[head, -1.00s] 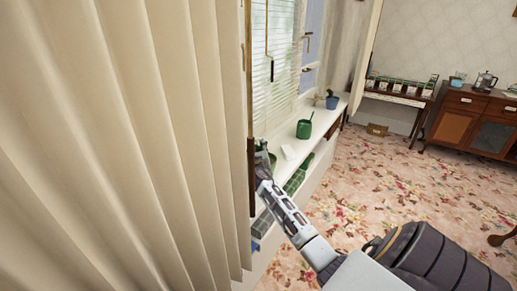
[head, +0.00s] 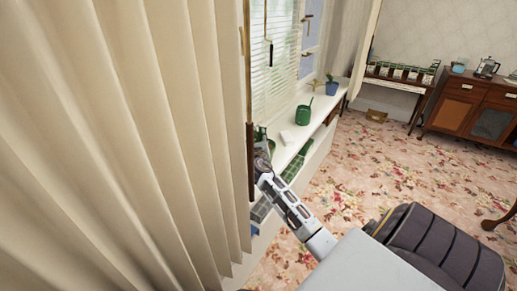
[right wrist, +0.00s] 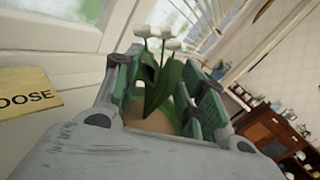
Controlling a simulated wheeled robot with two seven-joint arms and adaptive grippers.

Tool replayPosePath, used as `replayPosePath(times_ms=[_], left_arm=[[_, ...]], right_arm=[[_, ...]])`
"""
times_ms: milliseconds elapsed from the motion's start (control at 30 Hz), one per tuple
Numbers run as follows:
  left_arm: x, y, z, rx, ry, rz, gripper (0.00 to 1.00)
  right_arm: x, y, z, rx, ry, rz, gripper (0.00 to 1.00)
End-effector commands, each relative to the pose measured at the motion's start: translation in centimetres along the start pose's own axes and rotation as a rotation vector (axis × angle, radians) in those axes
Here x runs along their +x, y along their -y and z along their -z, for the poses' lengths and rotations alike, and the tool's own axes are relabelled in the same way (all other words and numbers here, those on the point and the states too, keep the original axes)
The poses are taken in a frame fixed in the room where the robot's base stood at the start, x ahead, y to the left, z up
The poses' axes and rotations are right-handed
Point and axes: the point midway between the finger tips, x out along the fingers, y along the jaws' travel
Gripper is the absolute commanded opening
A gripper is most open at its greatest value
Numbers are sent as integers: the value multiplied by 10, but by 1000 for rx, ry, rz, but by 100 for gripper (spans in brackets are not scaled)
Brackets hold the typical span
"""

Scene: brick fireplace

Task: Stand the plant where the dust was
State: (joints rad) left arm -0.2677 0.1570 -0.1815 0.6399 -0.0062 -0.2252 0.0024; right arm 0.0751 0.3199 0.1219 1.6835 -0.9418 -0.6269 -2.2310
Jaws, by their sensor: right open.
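A plant with white tulip-like flowers and green leaves (right wrist: 161,92) shows in the right wrist view. Its tan pot (right wrist: 150,122) is partly hidden by my gripper body. My right gripper (right wrist: 168,72) is open, with its green-padded fingers on either side of the plant. In the head view my right gripper (head: 262,150) is at the near end of the white windowsill (head: 318,104), beside the curtain edge. I cannot tell whether the pads touch the pot. No dust can be made out. My left gripper is not in view.
A green container (head: 303,115), a small white block (head: 287,138) and a blue pot with a plant (head: 331,87) stand farther along the sill. A beige curtain (head: 120,150) fills the left. A yellow lettered sign (right wrist: 28,92) is left in the wrist view.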

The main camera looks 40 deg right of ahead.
Motion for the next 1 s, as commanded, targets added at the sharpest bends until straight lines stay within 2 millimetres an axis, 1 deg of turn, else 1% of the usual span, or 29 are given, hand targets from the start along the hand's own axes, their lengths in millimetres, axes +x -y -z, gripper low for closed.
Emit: replayPosePath(times_ms=[100,233,433,600,800,1000], left_arm=[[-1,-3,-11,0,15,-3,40],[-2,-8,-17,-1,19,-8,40],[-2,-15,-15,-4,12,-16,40],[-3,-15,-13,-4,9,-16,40],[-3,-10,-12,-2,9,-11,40],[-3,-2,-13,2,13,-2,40]], right_arm=[[-13,0,0,0,0,-1,41],[-26,0,0,0,-1,-2,41],[-47,-1,0,0,0,-2,41],[-64,0,1,-1,-1,-1,41],[-78,0,0,1,-1,-1,41],[-82,0,0,1,-1,0,41]])
